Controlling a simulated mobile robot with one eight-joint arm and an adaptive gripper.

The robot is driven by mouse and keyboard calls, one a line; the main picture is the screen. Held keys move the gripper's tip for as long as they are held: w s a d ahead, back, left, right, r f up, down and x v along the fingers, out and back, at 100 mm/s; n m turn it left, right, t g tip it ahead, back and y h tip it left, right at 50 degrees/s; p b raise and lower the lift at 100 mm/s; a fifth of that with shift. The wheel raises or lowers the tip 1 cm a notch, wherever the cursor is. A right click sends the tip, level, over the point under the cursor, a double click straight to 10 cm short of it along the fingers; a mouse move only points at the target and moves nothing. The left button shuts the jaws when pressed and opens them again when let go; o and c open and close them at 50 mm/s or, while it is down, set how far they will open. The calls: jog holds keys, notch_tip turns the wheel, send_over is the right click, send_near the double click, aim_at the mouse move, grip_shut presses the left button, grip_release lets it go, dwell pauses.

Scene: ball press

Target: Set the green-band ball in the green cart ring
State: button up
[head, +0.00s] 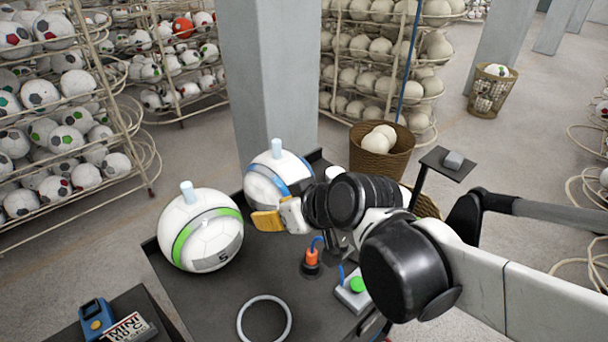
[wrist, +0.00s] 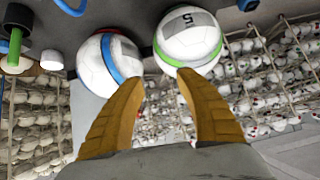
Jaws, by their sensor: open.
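The green-band ball (head: 215,248), white with a green stripe, a dark "5" patch and a pale peg on top, sits at the left of the dark bench. It is at upper right in the wrist view (wrist: 190,42). My gripper (head: 266,220) is open and empty, its yellow fingers to the right of this ball. In the wrist view my gripper (wrist: 158,78) has one finger overlapping the blue-band ball and the other near the green-band ball; contact cannot be told. A pale ring (head: 241,322) lies at the bench's front. I see no green ring.
The blue-band ball (head: 262,190) stands behind my gripper. An orange-topped plug (head: 312,257) and a green button box (head: 357,286) stand to the right. A blue device (head: 96,318) is at lower left. A pillar (head: 268,70) rises behind the bench. Ball racks and baskets stand beyond.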

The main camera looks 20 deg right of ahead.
jog(key=s+d+f+m+g+h, duration=0.1)
jog(key=s+d+m+h, duration=0.3)
jog(key=s+d, duration=0.4)
jog(key=d, duration=0.3)
jog(key=shift+s+d+g+h, duration=0.15)
jog(key=shift+s+g+h, duration=0.15)
jog(key=shift+s, duration=0.05)
jog(key=shift+f, duration=0.15)
notch_tip(320, 180, down, 17)
jog(key=b, duration=1.7)
